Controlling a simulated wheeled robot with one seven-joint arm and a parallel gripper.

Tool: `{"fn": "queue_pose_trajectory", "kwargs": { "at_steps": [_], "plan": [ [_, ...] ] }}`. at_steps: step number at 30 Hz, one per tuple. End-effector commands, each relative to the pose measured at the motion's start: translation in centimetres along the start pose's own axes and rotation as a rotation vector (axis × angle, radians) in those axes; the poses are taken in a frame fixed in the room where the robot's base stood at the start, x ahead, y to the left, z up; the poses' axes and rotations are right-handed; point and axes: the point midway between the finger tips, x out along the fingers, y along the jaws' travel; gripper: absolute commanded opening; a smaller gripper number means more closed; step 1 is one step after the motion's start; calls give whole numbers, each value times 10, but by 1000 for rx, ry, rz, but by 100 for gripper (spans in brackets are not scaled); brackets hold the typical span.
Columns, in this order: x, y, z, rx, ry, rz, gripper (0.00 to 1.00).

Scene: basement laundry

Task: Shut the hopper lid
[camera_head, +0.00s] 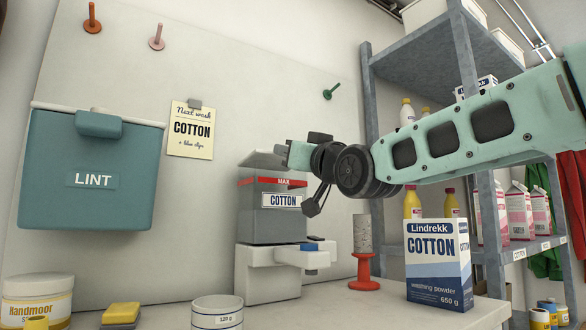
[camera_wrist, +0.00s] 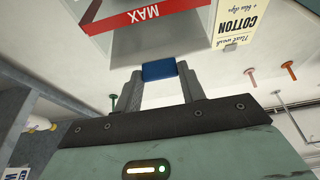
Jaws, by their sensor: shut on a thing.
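The hopper (camera_head: 272,224) is a grey see-through bin with a red MAX band and a COTTON label, standing on a white dispenser body. Its grey lid (camera_head: 257,159) is raised and slants above the hopper's top, with a gap beneath. My gripper (camera_head: 281,150) is at the lid's right edge in the head view. In the wrist view my gripper (camera_wrist: 158,72) is shut on a blue tab (camera_wrist: 159,71) that appears to belong to the lid. The MAX band (camera_wrist: 150,18) shows upside down past it. My gripper's fingertips are hard to make out in the head view.
A COTTON powder box (camera_head: 438,265) and a red stand with a grey cylinder (camera_head: 362,235) are right of the hopper. A teal LINT bin (camera_head: 95,170) hangs at left. A white cup (camera_head: 217,312) and a yellow sponge (camera_head: 121,313) are in front. Shelving (camera_head: 420,65) stands right.

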Motion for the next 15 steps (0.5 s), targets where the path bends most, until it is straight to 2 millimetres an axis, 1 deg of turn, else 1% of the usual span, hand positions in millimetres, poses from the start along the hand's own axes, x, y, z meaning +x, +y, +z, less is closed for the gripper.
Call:
{"fn": "queue_pose_trajectory", "kwargs": {
  "at_steps": [1, 9, 15],
  "plan": [
    [-4, 1, 7, 0, 19, 1, 0],
    [-7, 0, 18, 0, 7, 0, 0],
    [-7, 0, 22, 0, 2, 0, 0]
  ]
}}
